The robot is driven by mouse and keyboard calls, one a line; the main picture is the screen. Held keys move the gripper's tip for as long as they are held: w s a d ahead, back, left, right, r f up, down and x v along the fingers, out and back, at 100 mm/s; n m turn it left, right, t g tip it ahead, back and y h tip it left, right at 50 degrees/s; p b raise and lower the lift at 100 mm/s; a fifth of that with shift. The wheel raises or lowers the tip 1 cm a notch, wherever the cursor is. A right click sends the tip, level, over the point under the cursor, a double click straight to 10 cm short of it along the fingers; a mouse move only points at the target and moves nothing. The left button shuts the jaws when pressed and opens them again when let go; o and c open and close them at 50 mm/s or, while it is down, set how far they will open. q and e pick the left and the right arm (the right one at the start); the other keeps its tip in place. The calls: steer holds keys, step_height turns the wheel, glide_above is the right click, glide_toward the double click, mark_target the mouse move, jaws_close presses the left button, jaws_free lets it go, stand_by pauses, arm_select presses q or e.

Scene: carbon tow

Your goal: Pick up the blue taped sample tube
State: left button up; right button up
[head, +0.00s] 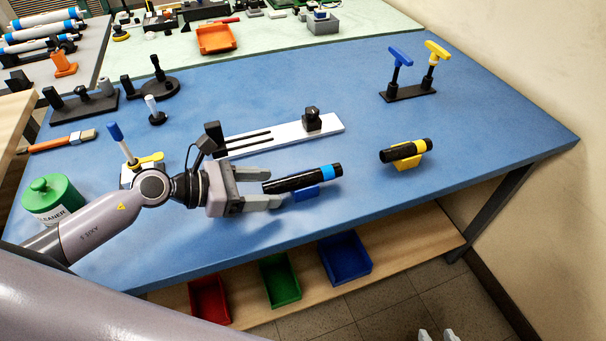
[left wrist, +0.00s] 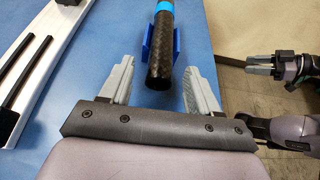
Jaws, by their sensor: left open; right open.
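The blue taped sample tube is a black tube with a blue band (head: 302,180). It lies on a blue cradle (head: 306,193) on the blue table; its near end (left wrist: 161,75) shows in the left wrist view. My left gripper (head: 272,187) is open, its fingers at either side of the tube's left end with gaps visible; it also shows in the left wrist view (left wrist: 157,68). Whether the fingers are at the tube's height is hard to tell. My right gripper (head: 437,335) shows only its tips at the bottom edge, and it is open and empty in the left wrist view (left wrist: 263,67).
A black tube with a yellow band (head: 405,150) lies on a yellow cradle to the right. A white slotted board (head: 280,137) lies behind the blue taped tube. A green cleaner tub (head: 52,200) stands left. Red, green and blue bins (head: 345,258) sit on the lower shelf.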

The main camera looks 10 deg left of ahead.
arm_select(q)
steer(key=shift+w+d+f, duration=0.15)
steer(key=shift+w+d, duration=0.05)
steer(key=shift+d, duration=0.1)
steer(key=c, duration=1.1)
steer(key=shift+o, duration=0.2)
